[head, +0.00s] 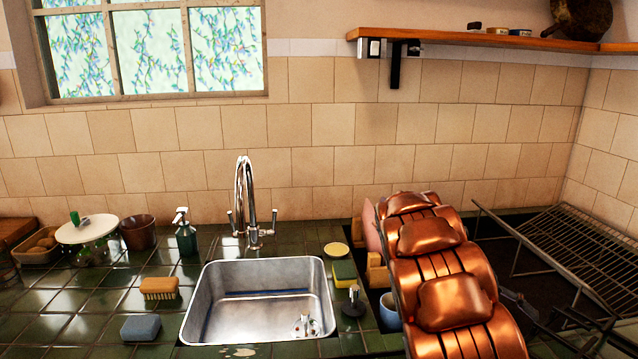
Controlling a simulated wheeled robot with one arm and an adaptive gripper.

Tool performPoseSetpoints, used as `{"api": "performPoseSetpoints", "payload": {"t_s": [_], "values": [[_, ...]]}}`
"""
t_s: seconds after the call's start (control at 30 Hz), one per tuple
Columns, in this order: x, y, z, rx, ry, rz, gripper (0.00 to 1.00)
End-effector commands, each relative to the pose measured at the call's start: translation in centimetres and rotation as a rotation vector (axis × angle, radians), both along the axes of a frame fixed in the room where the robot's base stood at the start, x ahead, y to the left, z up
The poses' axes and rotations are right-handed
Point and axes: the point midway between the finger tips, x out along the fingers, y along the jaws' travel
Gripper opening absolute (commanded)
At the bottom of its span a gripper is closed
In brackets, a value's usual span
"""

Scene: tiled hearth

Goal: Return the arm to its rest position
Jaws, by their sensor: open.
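My copper-coloured segmented arm rises from the bottom edge right of the sink and bends over at the top. My gripper (548,312) shows only in part, as dark metal pieces right of the arm at the lower right. Its jaws are apart and I see nothing between them. It is in front of the dark drainer area, and the arm hides part of the view there. I cannot tell its exact height above the counter.
A steel sink (228,325) with a tap (246,205) is at centre. A wire rack (590,245) stands right. A blue-white cup (389,312) is close beside my arm. A sponge (345,274), brush (160,288) and soap bottle (185,236) surround the sink. A shelf (450,40) hangs above.

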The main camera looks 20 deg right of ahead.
Motion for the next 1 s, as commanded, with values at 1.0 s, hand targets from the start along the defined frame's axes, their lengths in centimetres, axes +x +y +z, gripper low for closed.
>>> {"api": "performPoseSetpoints", "payload": {"t_s": [1.0], "values": [[-9.1,23.8,4.5,0.66,-0.329,0.37,0.49]]}}
